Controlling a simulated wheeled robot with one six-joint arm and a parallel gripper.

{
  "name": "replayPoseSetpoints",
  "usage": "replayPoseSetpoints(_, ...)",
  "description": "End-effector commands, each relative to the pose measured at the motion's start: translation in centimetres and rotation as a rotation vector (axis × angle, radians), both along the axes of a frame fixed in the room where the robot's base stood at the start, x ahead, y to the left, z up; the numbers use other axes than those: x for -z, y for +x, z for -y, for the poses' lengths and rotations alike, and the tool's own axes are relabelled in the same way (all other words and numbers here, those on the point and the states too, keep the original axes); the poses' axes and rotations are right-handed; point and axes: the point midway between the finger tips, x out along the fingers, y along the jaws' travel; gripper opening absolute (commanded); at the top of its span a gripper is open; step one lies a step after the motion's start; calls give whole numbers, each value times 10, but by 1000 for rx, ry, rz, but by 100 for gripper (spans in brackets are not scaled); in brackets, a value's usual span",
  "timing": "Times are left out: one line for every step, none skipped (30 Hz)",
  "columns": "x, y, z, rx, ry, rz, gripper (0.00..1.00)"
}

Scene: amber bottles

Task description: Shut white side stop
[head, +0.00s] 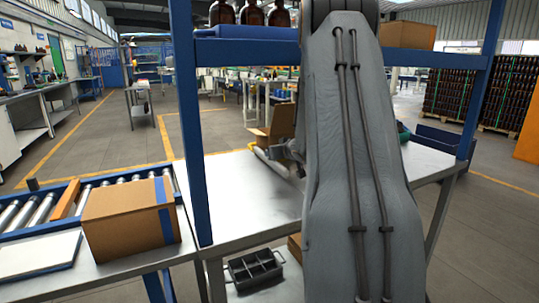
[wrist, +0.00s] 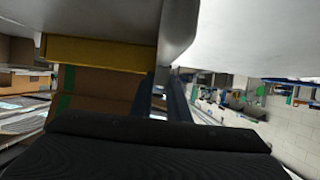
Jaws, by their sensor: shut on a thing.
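My gripper (head: 294,152) is at the far end of my arm, low over the grey bench top (head: 235,190), and is mostly hidden behind the arm in the head view. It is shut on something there. A pale bar with a rounded end (wrist: 178,35) is close in front of the wrist camera, against a broad pale surface (wrist: 255,35). It may be the white side stop, but its whole shape is not visible. The ribbed black body of my gripper (wrist: 150,155) fills the bottom of the wrist view. The contact between jaws and part is hidden.
An open cardboard box (head: 275,125) stands just behind my gripper. A closed carton (head: 130,218) is at left by a roller conveyor (head: 40,203). Blue posts (head: 186,120) and a shelf with brown bottles (head: 250,14) frame the bench. A yellow bar (wrist: 95,53) shows in the wrist view.

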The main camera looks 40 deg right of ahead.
Motion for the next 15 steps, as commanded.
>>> replayPoseSetpoints(-3,2,0,0,0,6,20)
replayPoseSetpoints(-3,2,0,0,0,5,25)
replayPoseSetpoints(-3,1,0,0,0,5,32)
replayPoseSetpoints(-2,1,0,0,0,4,34)
replayPoseSetpoints(-2,1,0,0,0,4,34)
replayPoseSetpoints(-2,1,0,0,0,3,34)
replayPoseSetpoints(-2,1,0,0,0,3,34)
replayPoseSetpoints(-1,1,0,0,-1,3,34)
replayPoseSetpoints(-1,1,0,-1,0,2,34)
replayPoseSetpoints(-1,1,0,-1,0,2,34)
replayPoseSetpoints(-1,1,0,-1,0,2,34)
replayPoseSetpoints(-1,0,-1,-1,0,2,34)
replayPoseSetpoints(-2,-1,-1,-1,0,2,34)
replayPoseSetpoints(-3,-2,-1,-2,0,2,34)
replayPoseSetpoints(-4,-5,-2,-2,-1,2,34)
